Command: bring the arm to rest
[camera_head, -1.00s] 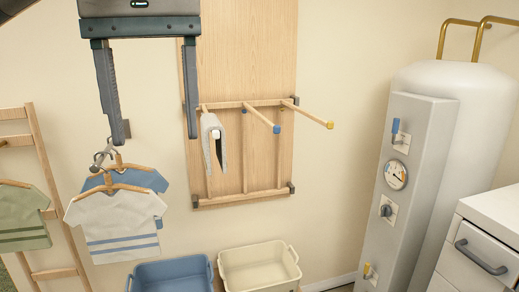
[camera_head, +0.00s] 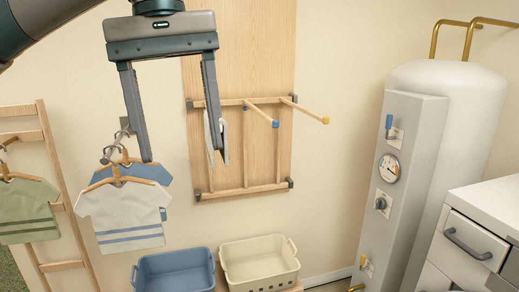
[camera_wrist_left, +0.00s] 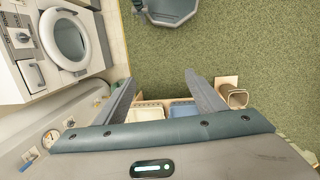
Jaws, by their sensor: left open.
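My left gripper (camera_head: 184,158) is open and empty in the head view. My left arm comes in from the upper left corner. My right gripper is not in either view.
A white striped shirt (camera_head: 125,217), a blue shirt (camera_head: 150,172) and a green shirt (camera_head: 28,205) hang at left. A blue basket (camera_head: 175,270) and a cream basket (camera_head: 260,264) stand below. A white tank (camera_head: 465,95) and drawer cabinet (camera_head: 480,225) are at right.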

